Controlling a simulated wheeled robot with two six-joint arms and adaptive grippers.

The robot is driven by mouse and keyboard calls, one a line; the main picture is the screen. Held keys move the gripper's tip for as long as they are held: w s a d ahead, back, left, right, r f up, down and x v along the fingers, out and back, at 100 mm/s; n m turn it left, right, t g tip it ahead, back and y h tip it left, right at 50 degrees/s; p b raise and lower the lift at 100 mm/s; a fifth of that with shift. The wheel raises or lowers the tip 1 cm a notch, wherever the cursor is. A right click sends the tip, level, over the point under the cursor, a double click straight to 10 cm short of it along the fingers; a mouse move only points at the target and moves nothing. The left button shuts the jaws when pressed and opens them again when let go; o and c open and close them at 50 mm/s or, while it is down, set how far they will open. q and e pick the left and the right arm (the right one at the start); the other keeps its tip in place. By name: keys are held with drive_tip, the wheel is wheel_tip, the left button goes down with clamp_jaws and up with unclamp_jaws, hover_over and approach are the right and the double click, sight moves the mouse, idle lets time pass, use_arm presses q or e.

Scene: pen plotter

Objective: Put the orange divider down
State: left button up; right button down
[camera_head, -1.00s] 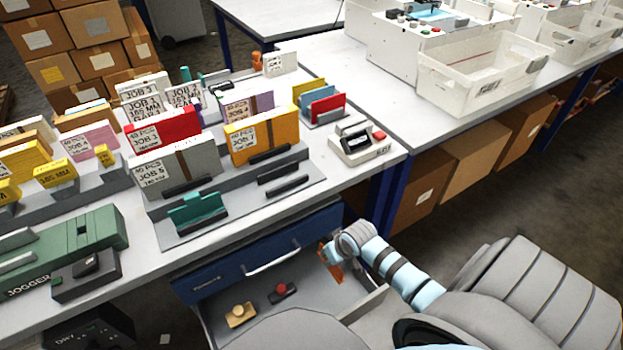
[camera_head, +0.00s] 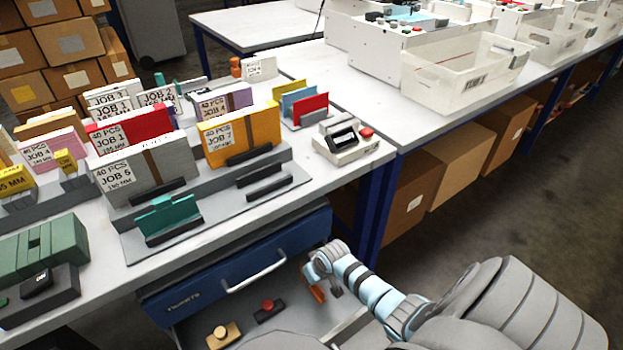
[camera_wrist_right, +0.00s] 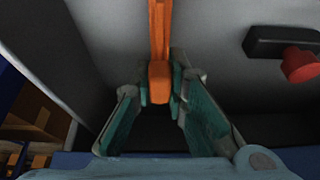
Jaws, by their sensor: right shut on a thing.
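The orange divider (camera_head: 317,294) is in my right gripper (camera_head: 316,277), over the right side of the open drawer (camera_head: 290,302). In the right wrist view the divider (camera_wrist_right: 160,30) is a narrow orange strip between the teal-padded fingers of my right gripper (camera_wrist_right: 160,95), which are shut on it. The drawer's pale floor (camera_wrist_right: 225,75) lies behind it. I cannot tell whether the divider touches the drawer floor. My left gripper is not in view.
A red-knobbed black stamp (camera_head: 268,310) and a wooden block with a knob (camera_head: 223,335) lie in the drawer, left of my gripper. The blue drawer front has a handle (camera_head: 257,272). Above, the table holds a rack of job cards (camera_head: 240,135) and a small device (camera_head: 345,143).

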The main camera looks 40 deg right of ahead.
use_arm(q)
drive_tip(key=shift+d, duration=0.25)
use_arm(e)
drive_tip(key=c, duration=1.6)
unclamp_jaws()
